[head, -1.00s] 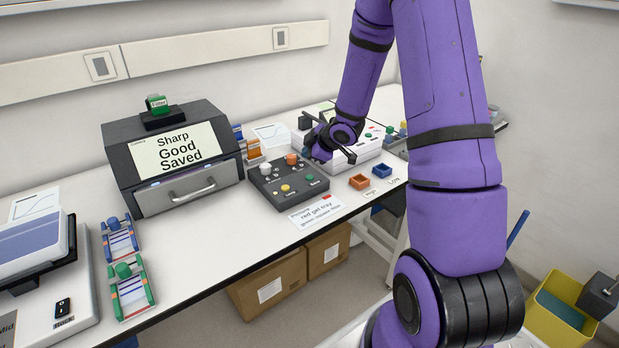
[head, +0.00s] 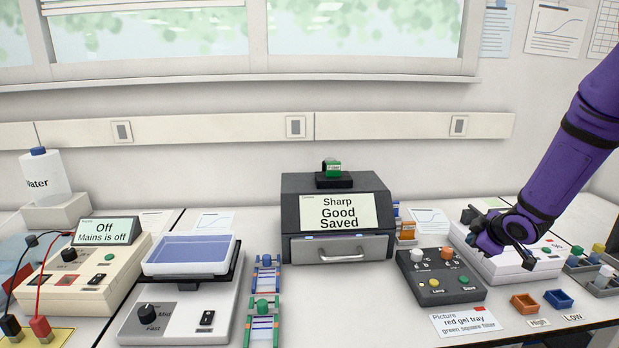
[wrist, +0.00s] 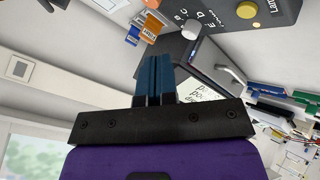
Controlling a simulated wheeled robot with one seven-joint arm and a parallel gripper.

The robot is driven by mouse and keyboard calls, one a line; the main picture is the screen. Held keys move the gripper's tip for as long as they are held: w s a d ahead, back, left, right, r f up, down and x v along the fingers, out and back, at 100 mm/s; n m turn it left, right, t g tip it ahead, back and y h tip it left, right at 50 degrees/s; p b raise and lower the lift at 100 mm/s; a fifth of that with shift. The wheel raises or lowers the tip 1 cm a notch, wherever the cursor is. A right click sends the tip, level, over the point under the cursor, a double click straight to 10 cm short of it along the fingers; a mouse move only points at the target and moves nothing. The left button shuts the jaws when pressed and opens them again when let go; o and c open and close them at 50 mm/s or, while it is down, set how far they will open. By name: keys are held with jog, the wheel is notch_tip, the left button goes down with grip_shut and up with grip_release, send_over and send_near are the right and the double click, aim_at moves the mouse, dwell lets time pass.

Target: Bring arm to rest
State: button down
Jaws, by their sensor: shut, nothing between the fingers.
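My purple arm comes in from the right in the head view. My gripper (head: 496,236) hangs over the white instrument (head: 520,262) at the right of the bench. In the wrist view its two dark blue fingers (wrist: 155,68) lie together with nothing between them. Whether the gripper touches the white instrument cannot be told.
A dark control box (head: 440,276) with knobs stands just left of my gripper. The imager (head: 337,216) reads "Sharp Good Saved".

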jog(key=s+a+r+m+g+h, duration=0.1)
jog(key=s+a+r+m+h, duration=0.15)
jog(key=s+r, duration=0.5)
jog(key=s+a+r+m+h, duration=0.1)
jog(key=s+a+r+m, duration=0.3)
jog(key=r, duration=0.7)
jog(key=s+a+r+m+g+y, duration=0.1)
jog(key=s+a, duration=0.3)
jog(key=s, duration=0.7)
jog(key=s+a+r+m+g+y, duration=0.1)
jog(key=s+a+r+m, duration=0.2)
jog(key=s, duration=0.8)
jog(key=shift+a+r+g+y, duration=0.3)
jog(key=shift+a+r+y, duration=0.1)
jog(key=shift+a, duration=0.25)
